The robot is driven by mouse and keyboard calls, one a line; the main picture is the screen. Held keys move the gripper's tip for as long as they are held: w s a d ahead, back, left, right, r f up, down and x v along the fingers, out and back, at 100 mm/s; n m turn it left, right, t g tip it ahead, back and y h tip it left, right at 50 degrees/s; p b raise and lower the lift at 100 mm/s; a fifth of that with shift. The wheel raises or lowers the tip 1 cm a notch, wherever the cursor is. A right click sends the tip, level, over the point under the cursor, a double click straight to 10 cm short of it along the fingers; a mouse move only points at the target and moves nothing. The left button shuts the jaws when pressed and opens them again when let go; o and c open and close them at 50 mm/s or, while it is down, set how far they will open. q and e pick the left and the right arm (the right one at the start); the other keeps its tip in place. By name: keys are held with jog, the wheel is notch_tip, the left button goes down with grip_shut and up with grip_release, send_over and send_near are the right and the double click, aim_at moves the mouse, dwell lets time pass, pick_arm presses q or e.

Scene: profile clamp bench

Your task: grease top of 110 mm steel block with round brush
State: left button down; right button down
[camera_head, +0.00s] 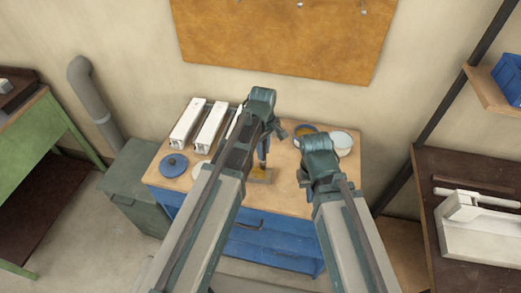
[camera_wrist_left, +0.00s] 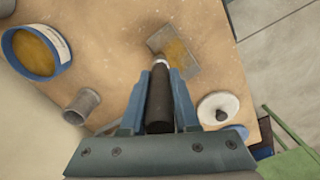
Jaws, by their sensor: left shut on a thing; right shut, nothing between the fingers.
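The steel block (camera_wrist_left: 157,38) lies flat on the bench, with a yellow-brown grease patch over part of its top. It also shows in the head view (camera_head: 266,181), below my left gripper (camera_head: 263,146). In the left wrist view my left gripper (camera_wrist_left: 158,85) is shut on the dark handle of the round brush (camera_wrist_left: 159,104). The brush points down at the block's near edge; its bristles are mostly hidden, and I cannot tell whether they touch. My right gripper (camera_head: 302,179) is shut and empty, to the right of the block.
A blue tin of grease (camera_wrist_left: 62,43) stands open on the bench, with a pale tin (camera_head: 343,141) beside it. A small grey cup (camera_wrist_left: 82,105) is nearby.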

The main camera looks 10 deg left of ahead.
pick_arm(q)
jog(key=s, duration=0.4)
jog(key=shift+s+d, duration=0.1)
dwell(0.3)
jog(key=shift+d, duration=0.1)
jog(key=w, duration=0.2)
jog(key=w+d, duration=0.1)
jog(key=w, duration=0.1)
jog(key=shift+w, duration=0.15)
dwell(0.6)
jog(key=shift+r, duration=0.15)
notch_tip(320, 180, up, 6)
jog(key=p, duration=0.6)
